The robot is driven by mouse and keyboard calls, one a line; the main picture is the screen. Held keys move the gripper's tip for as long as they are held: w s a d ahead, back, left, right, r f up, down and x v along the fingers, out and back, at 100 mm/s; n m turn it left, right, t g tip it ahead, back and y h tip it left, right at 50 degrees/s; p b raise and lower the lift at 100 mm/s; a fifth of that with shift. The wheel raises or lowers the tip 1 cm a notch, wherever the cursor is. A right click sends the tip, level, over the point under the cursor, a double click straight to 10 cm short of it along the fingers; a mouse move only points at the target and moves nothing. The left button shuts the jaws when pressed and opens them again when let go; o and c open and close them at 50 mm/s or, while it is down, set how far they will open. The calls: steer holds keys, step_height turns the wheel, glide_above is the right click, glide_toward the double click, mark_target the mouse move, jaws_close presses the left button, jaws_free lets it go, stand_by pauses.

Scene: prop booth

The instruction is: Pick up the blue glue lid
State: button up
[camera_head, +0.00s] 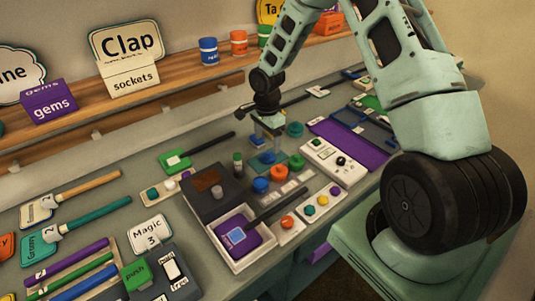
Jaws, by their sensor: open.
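My gripper (271,139) points down over the middle of the grey worktop, with its jaws open. A small blue round piece (267,157), which may be the blue glue lid, lies on a teal flat piece just below the fingertips. Another blue piece (256,141) lies just left of the fingers, partly hidden by them. I cannot tell for certain which of the two is the lid. I see nothing between the fingers, and whether they touch anything is too small to tell.
A white tray (241,267) with a purple piece is in front. A wooden shelf (160,81) runs behind.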

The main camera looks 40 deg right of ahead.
mark_target(268, 153)
steer(key=shift+d+f+p, duration=0.15)
steer(key=shift+f+p, duration=1.3)
steer(key=shift+f, duration=1.7)
steer(key=c, duration=1)
